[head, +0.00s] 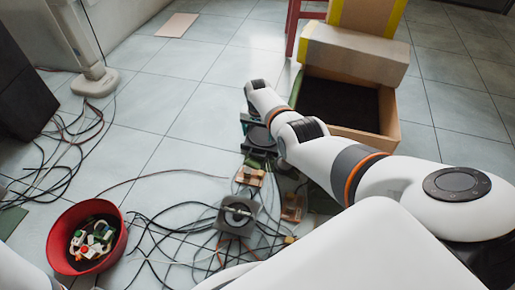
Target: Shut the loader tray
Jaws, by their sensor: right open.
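My right arm reaches in from the right, and its gripper (251,134) hangs over the floor near the middle, with its dark fingers apart and nothing visible between them. Just below it on the floor is a cluster of small electronic parts. A grey square unit with a round piece on top (238,214) lies nearest to me in this cluster, amid cables. I cannot make out for sure which part is the loader tray, or whether it is out. My right arm hides part of the floor to the right. My left gripper is not in view.
A red bowl (115,245) with small parts stands at the lower left. A tall black box (22,92) stands at the left, with loose cables around it. An open cardboard box (390,110) is behind my right arm. Tiled floor (185,110) is clear at the upper middle.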

